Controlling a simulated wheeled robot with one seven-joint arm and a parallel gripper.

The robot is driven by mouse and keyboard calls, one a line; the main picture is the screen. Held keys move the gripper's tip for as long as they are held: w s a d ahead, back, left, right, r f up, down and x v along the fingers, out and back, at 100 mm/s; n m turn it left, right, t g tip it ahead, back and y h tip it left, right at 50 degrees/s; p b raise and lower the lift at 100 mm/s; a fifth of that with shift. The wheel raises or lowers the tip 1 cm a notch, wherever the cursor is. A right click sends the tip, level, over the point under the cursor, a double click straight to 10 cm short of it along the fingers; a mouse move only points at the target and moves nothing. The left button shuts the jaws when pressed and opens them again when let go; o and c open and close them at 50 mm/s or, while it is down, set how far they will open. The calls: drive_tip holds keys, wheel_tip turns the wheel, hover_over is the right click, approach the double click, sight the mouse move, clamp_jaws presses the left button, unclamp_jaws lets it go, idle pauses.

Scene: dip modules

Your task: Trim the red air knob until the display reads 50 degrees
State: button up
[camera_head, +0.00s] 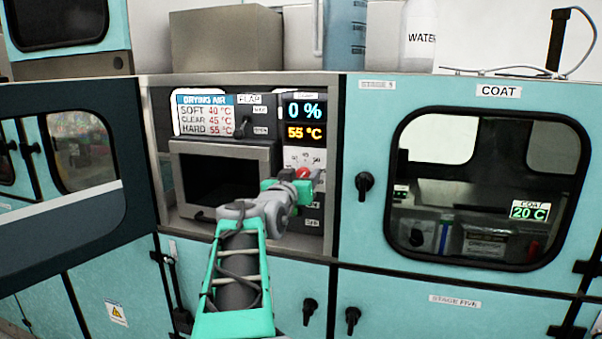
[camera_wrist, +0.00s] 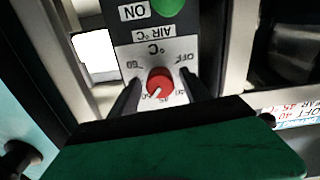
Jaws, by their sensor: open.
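The red air knob (camera_wrist: 159,82) sits on a white dial plate marked "AIR °C" in the wrist view, which shows it upside down. A pale pointer mark on the knob points toward the lower left there. My gripper (camera_wrist: 162,92) is open, with one dark finger on each side of the knob; I cannot tell whether either finger touches it. In the head view the red knob (camera_head: 303,172) shows just above my gripper (camera_head: 302,181), which hides part of the panel. The display (camera_head: 304,132) above reads 55 °C in orange, under 0 % in cyan.
A drying air chart (camera_head: 205,113) lists soft 40, clear 45 and hard 55 °C. A flap knob (camera_head: 243,125) is right of it, above a dark chamber window (camera_head: 215,178). An open door (camera_head: 75,185) stands at left. The coat cabinet (camera_head: 372,110) is at right.

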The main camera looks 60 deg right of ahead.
clamp_jaws()
idle(0.7)
